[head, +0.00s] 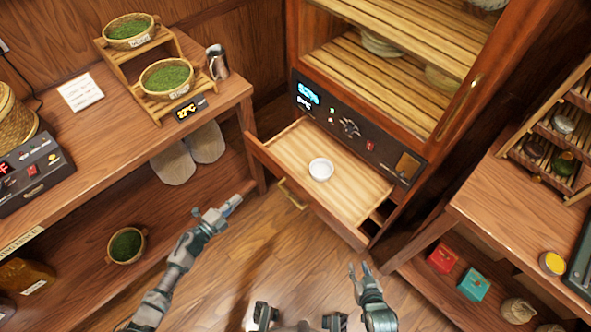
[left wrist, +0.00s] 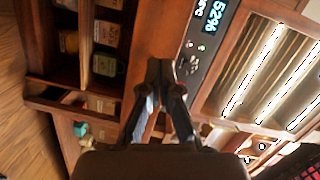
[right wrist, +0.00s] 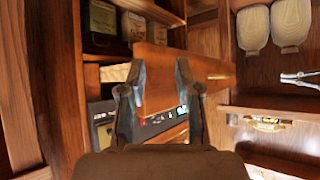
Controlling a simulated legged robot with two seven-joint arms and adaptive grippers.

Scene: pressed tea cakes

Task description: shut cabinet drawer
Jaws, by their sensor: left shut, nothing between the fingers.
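The cabinet drawer (head: 333,164) is pulled out below the control panel of the wooden cabinet (head: 460,110). A small white cup (head: 320,169) stands inside it. Its brass handle (head: 291,194) is on the front face. My left gripper (head: 232,204) is shut and empty, to the left of the drawer front and apart from it; in the left wrist view its fingertips (left wrist: 160,72) meet. My right gripper (head: 359,268) is open and empty, below the drawer front. The right wrist view shows the drawer front (right wrist: 160,80) beyond its parted fingers.
A left counter (head: 130,120) carries green tea baskets on a stepped stand (head: 150,60) and a metal jug (head: 217,62). A right counter (head: 520,215) has red (head: 443,257) and teal boxes (head: 474,284) below. Bare floor (head: 250,262) lies before the drawer.

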